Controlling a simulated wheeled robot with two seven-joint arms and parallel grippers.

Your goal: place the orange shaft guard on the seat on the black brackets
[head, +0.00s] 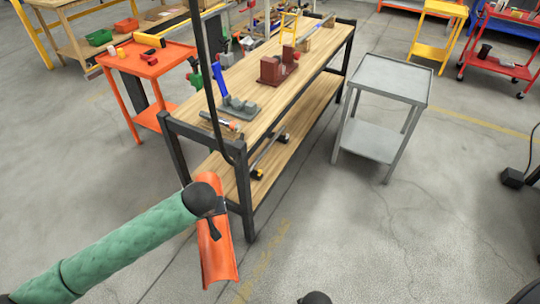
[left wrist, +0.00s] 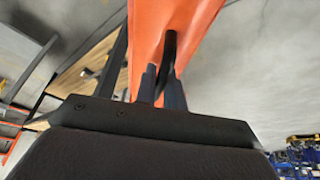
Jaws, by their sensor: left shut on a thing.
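My left gripper (head: 211,212) is at the lower left of the head view, in front of the workbench's near end. It is shut on the orange shaft guard (head: 218,255), a long curved trough held off the floor with its length running roughly up and down the picture. In the left wrist view, the two fingers (left wrist: 162,82) close on a black handle on the guard (left wrist: 150,30). I cannot make out the seat or the black brackets with certainty.
A wooden workbench (head: 250,82) with a dark frame holds a blue-handled grey tool (head: 238,106) and a red-brown block (head: 278,66). An orange cart (head: 130,62) stands left, a grey cart (head: 392,78) right. A dark cable or post crosses the bench's near end.

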